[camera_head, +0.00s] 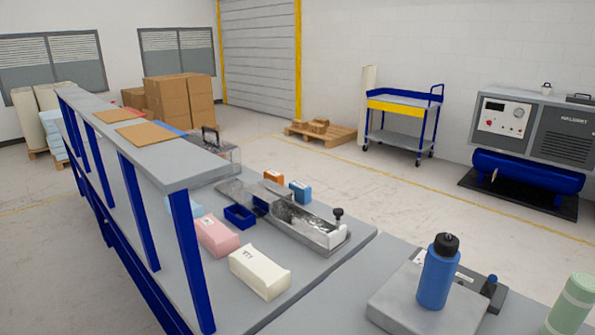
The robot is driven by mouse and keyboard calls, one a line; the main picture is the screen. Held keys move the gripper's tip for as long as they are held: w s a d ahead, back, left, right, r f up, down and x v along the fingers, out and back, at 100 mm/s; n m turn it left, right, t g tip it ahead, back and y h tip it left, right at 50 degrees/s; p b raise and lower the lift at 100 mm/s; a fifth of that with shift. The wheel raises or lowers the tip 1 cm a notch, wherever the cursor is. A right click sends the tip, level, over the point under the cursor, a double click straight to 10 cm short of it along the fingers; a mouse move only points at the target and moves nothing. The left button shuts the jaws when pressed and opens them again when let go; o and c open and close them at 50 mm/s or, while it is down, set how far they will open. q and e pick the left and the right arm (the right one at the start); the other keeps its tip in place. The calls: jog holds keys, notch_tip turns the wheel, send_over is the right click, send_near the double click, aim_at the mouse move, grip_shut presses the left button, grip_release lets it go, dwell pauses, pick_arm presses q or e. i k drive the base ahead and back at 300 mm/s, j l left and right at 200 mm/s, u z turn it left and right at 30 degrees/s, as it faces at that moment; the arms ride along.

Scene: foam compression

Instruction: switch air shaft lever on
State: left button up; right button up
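I cannot make out any part that is clearly the air shaft lever. A grey machine with a panel, gauge and blue tank (528,140) stands on a dark mat at the right; no lever is clear on it. A long metal device (290,217) lies on the workbench, with a black knob (338,214) standing up at its near end; I cannot tell whether this knob is a lever. Neither of my grippers is in view.
The workbench (345,262) holds a pink pack (216,236), a cream pack (259,271) and a blue tray (240,216). A blue bottle (437,277) stands on a grey plate at the near right. A blue cart (400,122) and pallet (321,133) stand beyond open floor.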

aim_at(492, 279)
jog(key=z, duration=1.35)
